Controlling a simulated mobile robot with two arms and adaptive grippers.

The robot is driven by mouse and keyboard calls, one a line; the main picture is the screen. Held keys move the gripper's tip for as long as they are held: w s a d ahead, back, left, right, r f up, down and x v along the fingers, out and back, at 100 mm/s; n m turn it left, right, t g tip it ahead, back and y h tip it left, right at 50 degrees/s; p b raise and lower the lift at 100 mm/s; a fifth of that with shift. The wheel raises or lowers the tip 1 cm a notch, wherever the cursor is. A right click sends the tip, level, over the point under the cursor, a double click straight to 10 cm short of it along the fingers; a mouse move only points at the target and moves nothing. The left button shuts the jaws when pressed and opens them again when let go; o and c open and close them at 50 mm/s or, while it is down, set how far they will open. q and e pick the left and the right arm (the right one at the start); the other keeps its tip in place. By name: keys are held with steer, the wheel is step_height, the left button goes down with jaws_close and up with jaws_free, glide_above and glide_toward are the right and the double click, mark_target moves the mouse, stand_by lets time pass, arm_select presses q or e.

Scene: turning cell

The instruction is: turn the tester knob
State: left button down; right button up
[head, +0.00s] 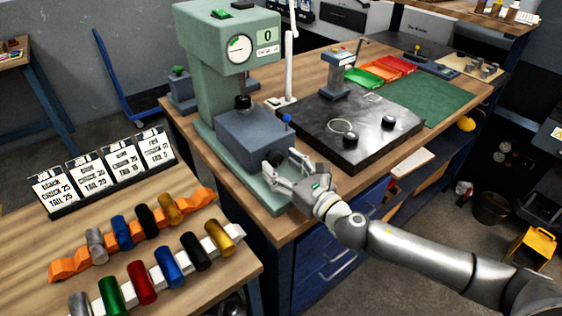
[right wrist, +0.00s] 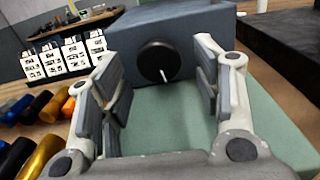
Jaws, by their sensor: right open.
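The tester (head: 215,60) is a pale green machine with a round dial and a small display, standing on the wooden bench. A blue-grey block (head: 255,137) sits on its base. In the right wrist view the tester knob (right wrist: 159,62) is a round black disc with a white pointer line, on the front face of the block (right wrist: 190,35). The pointer slants down and slightly right. My right gripper (head: 284,170) is open in front of that face. In the right wrist view its fingers (right wrist: 158,85) stand either side of the knob, with gaps.
A black surface plate (head: 345,140) with dark knobs lies right of the tester. A green mat (head: 428,105) lies beyond it. On the front left table, an orange rack (head: 70,268) and a white rack hold coloured cylinders, beside several label cards (head: 103,165).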

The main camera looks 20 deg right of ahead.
steer(key=shift+w+a, duration=0.2)
steer(key=shift+w, duration=0.25)
steer(key=c, duration=1)
steer(key=shift+m+p, duration=0.35)
steer(key=shift+m, duration=1.35)
steer(key=o, duration=1)
steer(key=shift+v, duration=6.05)
